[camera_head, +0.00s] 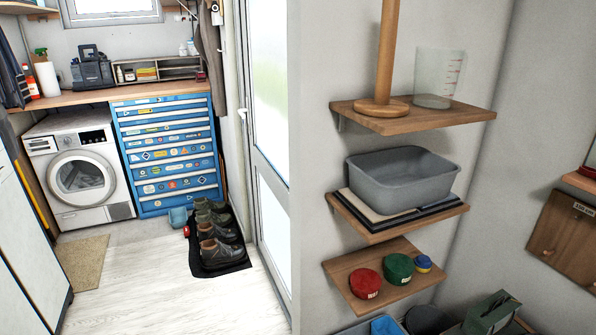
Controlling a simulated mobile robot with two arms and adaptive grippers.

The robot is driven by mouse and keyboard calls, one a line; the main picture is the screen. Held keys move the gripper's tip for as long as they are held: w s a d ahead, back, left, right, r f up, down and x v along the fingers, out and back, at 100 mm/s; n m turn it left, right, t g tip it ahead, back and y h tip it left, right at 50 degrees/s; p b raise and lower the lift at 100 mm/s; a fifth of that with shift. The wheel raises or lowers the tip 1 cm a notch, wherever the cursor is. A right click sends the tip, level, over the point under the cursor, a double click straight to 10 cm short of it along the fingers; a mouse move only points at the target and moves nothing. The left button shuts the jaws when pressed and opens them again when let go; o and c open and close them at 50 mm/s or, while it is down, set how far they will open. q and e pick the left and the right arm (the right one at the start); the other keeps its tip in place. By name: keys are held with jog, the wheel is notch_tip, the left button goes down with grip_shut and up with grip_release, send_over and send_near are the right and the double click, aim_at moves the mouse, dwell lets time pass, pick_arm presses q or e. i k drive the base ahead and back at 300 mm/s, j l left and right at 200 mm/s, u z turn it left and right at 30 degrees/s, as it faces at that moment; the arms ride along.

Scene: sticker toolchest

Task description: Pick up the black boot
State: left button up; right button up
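Several shoes or boots stand in a row on a black mat (235,268) on the floor, beside the glazed door. The nearest dark boot (218,256) has a brownish sole and points left. Another dark boot (214,232) is just behind it. Behind those is olive-green footwear (210,216). At this size I cannot tell for certain which one is the black boot. Neither of my grippers shows in the head view.
A blue stickered tool chest (168,155) and a white washing machine (80,175) stand at the back under a wooden counter. A small blue box (178,216) sits left of the footwear. Pale floor (150,295) is open in front. Wall shelves (420,118) project at right.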

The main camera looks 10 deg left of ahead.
aim_at(214, 251)
jog(key=i+j, duration=1.3)
jog(key=j, duration=0.15)
